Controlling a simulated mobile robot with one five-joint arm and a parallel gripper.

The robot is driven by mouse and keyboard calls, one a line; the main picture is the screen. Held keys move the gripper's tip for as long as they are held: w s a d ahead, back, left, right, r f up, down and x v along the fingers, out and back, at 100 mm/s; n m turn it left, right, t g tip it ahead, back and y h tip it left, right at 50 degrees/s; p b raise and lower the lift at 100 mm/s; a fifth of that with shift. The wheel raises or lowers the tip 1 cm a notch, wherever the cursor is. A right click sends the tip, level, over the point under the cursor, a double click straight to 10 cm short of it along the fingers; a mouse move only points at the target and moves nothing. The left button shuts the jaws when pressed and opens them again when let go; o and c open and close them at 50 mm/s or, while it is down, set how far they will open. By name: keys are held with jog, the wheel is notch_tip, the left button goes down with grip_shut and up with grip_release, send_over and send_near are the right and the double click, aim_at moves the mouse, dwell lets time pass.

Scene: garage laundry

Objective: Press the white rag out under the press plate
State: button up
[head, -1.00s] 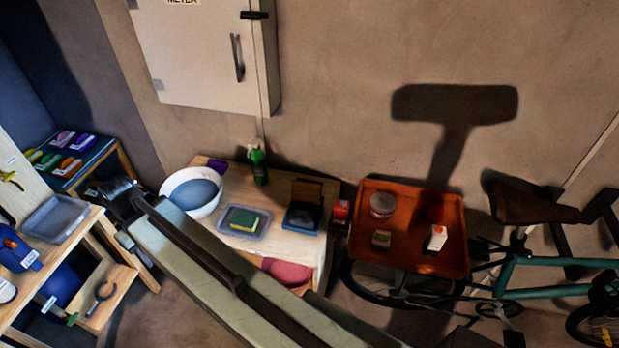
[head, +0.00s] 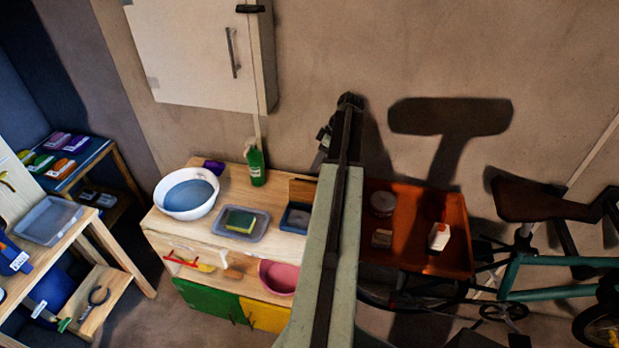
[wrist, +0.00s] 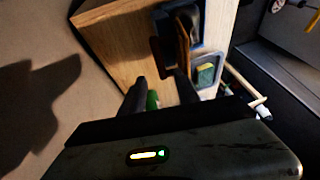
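A small blue press box (head: 296,218) with a raised wooden plate (head: 303,189) stands at the right end of the wooden cabinet top, partly hidden by my arm. In the wrist view the box (wrist: 206,12) and its brown plate (wrist: 181,45) show near the top. I cannot make out the white rag; the inside of the box is dark and unclear. My gripper (wrist: 160,85) is open, with two dark fingers apart and nothing held between them. In the head view it is near the wall, above and behind the box.
A white basin (head: 163,205), a tray (head: 262,229) with a green-yellow sponge (head: 240,221) and a green spray bottle (head: 256,165) stand on the cabinet. A red-orange tray (head: 455,210) with containers is to the right, beside a bicycle (head: 515,270).

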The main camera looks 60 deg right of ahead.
aim_at(306, 180)
jog(key=b+x, duration=0.7)
jog(key=x, duration=0.1)
jog(key=shift+r, duration=0.15)
grip_shut()
jog(key=shift+d, duration=0.1)
dwell(0.9)
